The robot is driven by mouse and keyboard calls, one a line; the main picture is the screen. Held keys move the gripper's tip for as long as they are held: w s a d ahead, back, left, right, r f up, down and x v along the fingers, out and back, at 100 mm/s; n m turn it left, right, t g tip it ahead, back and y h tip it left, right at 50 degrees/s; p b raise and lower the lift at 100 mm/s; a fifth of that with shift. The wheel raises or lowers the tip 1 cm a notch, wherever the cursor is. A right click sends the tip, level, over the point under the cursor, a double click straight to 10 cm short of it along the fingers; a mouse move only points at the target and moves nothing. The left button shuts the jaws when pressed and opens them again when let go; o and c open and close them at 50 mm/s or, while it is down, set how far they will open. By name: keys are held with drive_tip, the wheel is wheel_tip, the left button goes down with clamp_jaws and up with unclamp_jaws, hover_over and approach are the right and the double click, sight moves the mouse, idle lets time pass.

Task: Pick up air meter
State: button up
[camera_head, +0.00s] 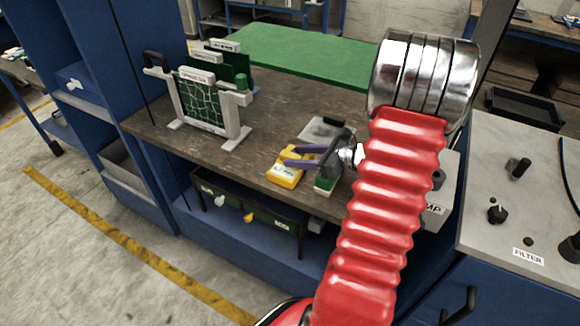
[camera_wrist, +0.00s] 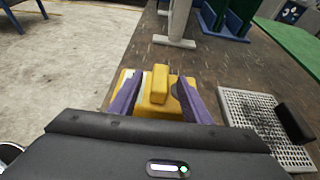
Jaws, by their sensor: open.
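A yellow device with a white label, which I take to be the air meter (camera_head: 284,178), lies near the front edge of the brown workbench. It also shows in the wrist view as a yellow body with a raised block (camera_wrist: 159,84). My gripper (camera_head: 291,156) is open, with its purple fingers over the yellow device. In the wrist view the fingers (camera_wrist: 161,78) stand on either side of the raised block. I cannot tell whether they touch it. My gripper's dark body hides the near part of the device.
A green-and-white item (camera_head: 326,182) sits just right of the yellow device. A grey perforated plate with a dark block (camera_wrist: 262,122) lies close on the right. White-framed stands (camera_head: 207,103) rise at the bench's back left. A green mat (camera_head: 290,56) lies behind.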

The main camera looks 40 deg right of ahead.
drive_tip(key=shift+w+a+f, duration=0.15)
drive_tip(key=shift+w+a, duration=0.05)
drive_tip(key=shift+w, duration=0.2)
clamp_jaws()
idle(0.6)
